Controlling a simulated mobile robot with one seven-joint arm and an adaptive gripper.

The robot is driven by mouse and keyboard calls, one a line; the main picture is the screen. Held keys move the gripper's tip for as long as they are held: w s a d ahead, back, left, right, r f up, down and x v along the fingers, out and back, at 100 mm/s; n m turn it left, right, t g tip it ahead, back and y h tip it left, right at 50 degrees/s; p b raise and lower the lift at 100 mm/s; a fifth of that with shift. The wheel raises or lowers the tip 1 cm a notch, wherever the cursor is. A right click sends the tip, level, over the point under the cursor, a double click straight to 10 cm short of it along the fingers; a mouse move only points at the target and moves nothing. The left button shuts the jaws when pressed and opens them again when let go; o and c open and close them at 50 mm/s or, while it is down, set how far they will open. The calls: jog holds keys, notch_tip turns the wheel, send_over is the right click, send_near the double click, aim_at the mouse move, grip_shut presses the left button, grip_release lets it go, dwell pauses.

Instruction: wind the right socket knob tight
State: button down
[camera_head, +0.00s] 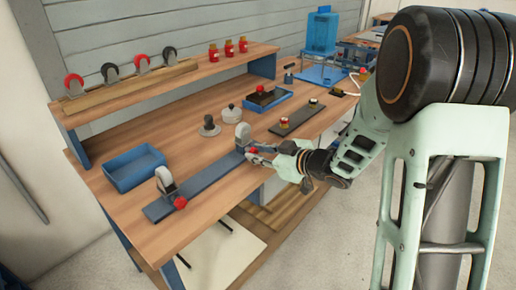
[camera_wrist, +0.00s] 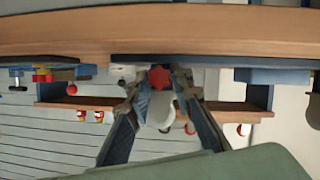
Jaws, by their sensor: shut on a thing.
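A long blue-grey bar (camera_head: 215,179) lies along the front of the bench. It carries two upright grey sockets. The right socket (camera_head: 242,131) has a red knob (camera_head: 252,150) on its front side. The left socket (camera_head: 165,178) has its own red knob (camera_head: 180,202). My gripper (camera_head: 261,154) reaches in from the right and is shut on the right knob. In the wrist view the lobed red knob (camera_wrist: 160,77) sits between my two fingertips (camera_wrist: 160,88), with the grey-white socket (camera_wrist: 161,110) behind it. The exact finger contact is small and partly hidden.
A blue bin (camera_head: 135,168) stands at the left. Behind the bar are a grey domed part (camera_head: 209,127), a lidded pot (camera_head: 231,114) and a dark plate with knobs (camera_head: 297,118). A raised shelf (camera_head: 170,88) runs along the back, holding wheels and red jars.

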jog(key=m+p, duration=0.1)
jog(key=p, duration=0.2)
jog(key=r+g+p, duration=0.1)
jog(key=p, duration=0.2)
jog(key=shift+w+d+m+y, duration=0.1)
jog(key=shift+m+y, duration=0.2)
jog(key=shift+m, duration=0.1)
jog(key=m+g+y+p, duration=0.1)
jog(key=m+p, duration=0.1)
jog(key=p, duration=0.3)
jog(key=shift+w+f, duration=0.1)
jog(key=shift+f, duration=0.05)
jog(key=m+p, duration=0.1)
jog(key=p, duration=0.2)
jog(key=shift+f+g+y, duration=0.15)
jog(key=shift+g+y, duration=0.15)
jog(key=shift+y, duration=0.1)
jog(key=shift+w+f+m+g+y+p, duration=0.15)
jog(key=shift+m+g+y+p, duration=0.25)
jog(key=shift+m+p, duration=0.55)
jog(key=shift+d+f, duration=0.1)
jog(key=c, duration=1.7)
grip_release()
jog(key=shift+f, duration=0.1)
